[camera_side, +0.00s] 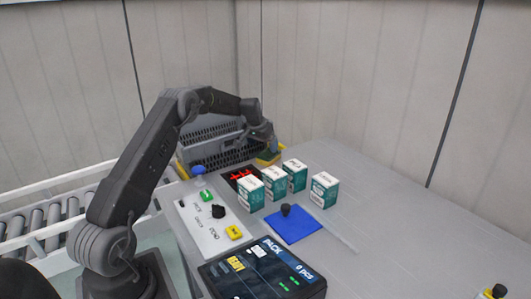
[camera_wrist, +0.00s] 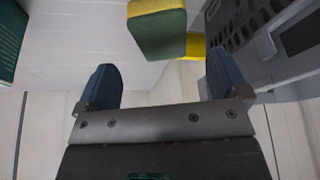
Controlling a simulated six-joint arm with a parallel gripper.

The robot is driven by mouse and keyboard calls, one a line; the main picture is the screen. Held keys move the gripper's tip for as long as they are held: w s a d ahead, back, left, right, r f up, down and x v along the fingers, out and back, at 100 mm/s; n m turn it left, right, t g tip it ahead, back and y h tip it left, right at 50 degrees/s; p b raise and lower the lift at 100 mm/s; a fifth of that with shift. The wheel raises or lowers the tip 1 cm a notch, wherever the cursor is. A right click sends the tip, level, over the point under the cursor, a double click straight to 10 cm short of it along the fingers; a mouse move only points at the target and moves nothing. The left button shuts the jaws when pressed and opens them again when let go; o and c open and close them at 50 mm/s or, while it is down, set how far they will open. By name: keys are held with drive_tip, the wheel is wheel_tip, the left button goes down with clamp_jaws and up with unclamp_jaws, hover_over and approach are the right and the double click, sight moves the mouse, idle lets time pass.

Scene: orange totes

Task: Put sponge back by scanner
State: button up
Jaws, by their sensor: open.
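A yellow and green sponge (camera_side: 268,156) lies at the back of the table, just below my gripper (camera_side: 264,146). In the wrist view the sponge (camera_wrist: 160,30) sits ahead of and partly between the two blue fingers of my gripper (camera_wrist: 163,78). The fingers stand apart and nothing is between their tips. A black plate with red lines, which looks like the scanner (camera_side: 243,176), lies in front of the sponge, behind the boxes.
Several white and teal boxes (camera_side: 324,190) stand to the right. A blue pad (camera_side: 293,224), a button panel (camera_side: 207,226) and a PACK screen (camera_side: 262,270) lie in front.

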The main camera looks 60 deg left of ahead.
drive_tip(key=s+d+r+m, duration=0.1)
drive_tip(key=s+d+r, duration=0.4)
drive_tip(key=d+r, duration=0.6)
drive_tip(key=s+d+r+m, duration=0.1)
drive_tip(key=s+d+r, duration=0.6)
drive_tip(key=d, duration=0.5)
drive_tip(key=s+d+m, duration=0.1)
drive_tip(key=s+d, duration=0.7)
drive_tip(key=s, duration=0.3)
drive_tip(key=s+d+f+m+t+h, duration=0.1)
drive_tip(key=s+d, duration=0.6)
drive_tip(key=s, duration=0.5)
drive_tip(key=shift+d+f+m+t+h, duration=0.2)
drive_tip(key=shift+d+m+t+h, duration=0.1)
drive_tip(key=shift+d, duration=0.1)
